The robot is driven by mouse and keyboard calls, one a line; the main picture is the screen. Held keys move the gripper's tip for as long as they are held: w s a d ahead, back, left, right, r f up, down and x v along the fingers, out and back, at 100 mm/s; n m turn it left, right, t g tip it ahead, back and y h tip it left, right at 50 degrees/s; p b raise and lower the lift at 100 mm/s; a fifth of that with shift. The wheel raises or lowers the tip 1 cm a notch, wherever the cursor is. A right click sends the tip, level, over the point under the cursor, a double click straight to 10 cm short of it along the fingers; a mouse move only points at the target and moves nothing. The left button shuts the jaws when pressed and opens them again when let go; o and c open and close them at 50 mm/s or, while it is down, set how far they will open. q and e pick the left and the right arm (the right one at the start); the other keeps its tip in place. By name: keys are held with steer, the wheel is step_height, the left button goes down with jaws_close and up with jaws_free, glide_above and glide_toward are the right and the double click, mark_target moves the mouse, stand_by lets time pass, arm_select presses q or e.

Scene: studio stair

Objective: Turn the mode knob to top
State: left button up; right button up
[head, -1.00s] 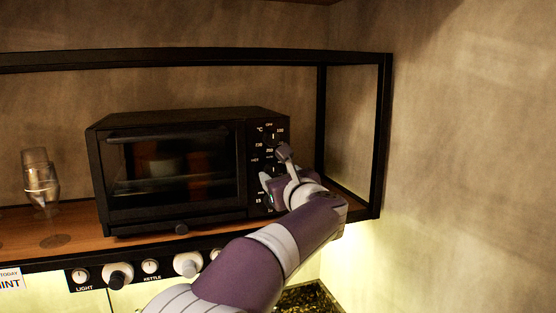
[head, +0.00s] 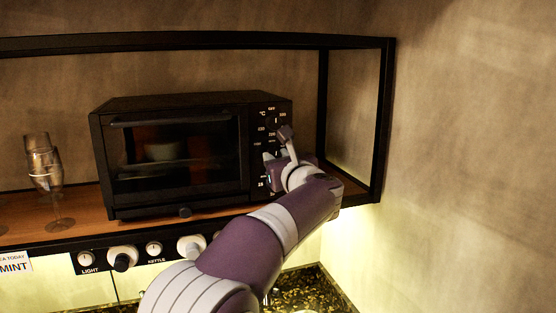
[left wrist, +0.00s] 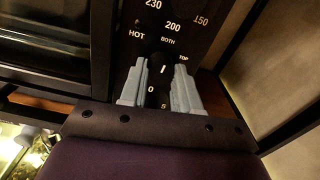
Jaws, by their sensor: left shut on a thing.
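The black toaster oven (head: 180,102) stands on a wooden shelf, its dial panel on the right side. My left gripper (head: 278,153) is at the middle of that panel and hides part of it in the head view. In the left wrist view, the dark mode knob (left wrist: 160,74) sits between the two grey fingers of my left gripper (left wrist: 158,88), which is shut on it. The knob's white mark points up, roughly toward BOTH. The label HOT is to the left and TOP to the right. My right gripper is not in view.
Black frame posts (head: 382,120) stand right of the oven, close to my left arm. Glasses (head: 44,165) stand at the left on the shelf (head: 85,212). A row of knobs (head: 122,258) runs below the shelf edge.

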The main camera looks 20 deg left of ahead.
arm_select(q)
steer(key=shift+m, duration=1.2)
steer(key=m, duration=0.2)
steer(key=shift+r+m, duration=0.15)
steer(key=shift+m, duration=0.15)
steer(key=m+p, duration=0.2)
steer(key=m, duration=0.3)
steer(key=shift+m, duration=0.4)
steer(key=o, duration=1.1)
steer(key=shift+c, duration=0.2)
steer(key=shift+s, duration=0.1)
steer(key=shift+d, duration=0.1)
